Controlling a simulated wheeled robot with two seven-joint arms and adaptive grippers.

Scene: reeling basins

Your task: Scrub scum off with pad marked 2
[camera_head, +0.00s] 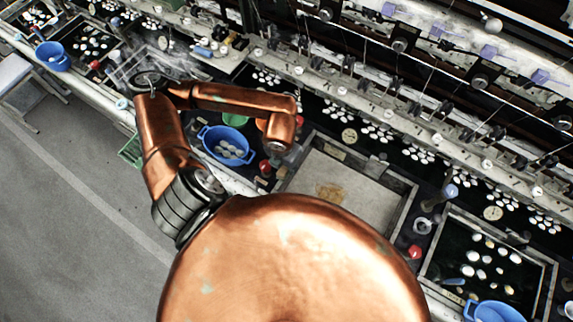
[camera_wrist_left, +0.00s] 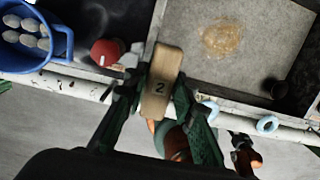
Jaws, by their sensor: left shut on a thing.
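My left gripper (camera_wrist_left: 159,88) is shut on a tan block-like pad (camera_wrist_left: 160,80) with a dark "2" on its face, seen in the left wrist view. The pad stands between the two fingers near the front edge of a pale grey basin (camera_wrist_left: 276,60). A yellow-brown scum patch (camera_wrist_left: 222,38) lies on the basin floor, apart from the pad. In the head view the scum (camera_head: 329,193) shows inside the same basin (camera_head: 360,196), and my copper left arm hides the gripper and pad. My right gripper is not in view.
A blue basket of pale cocoons (camera_head: 226,145) and a red-topped object (camera_head: 265,167) stand left of the basin. A dark basin with cocoons (camera_head: 487,262) lies to the right. The reeling frame (camera_head: 400,120) runs along the back.

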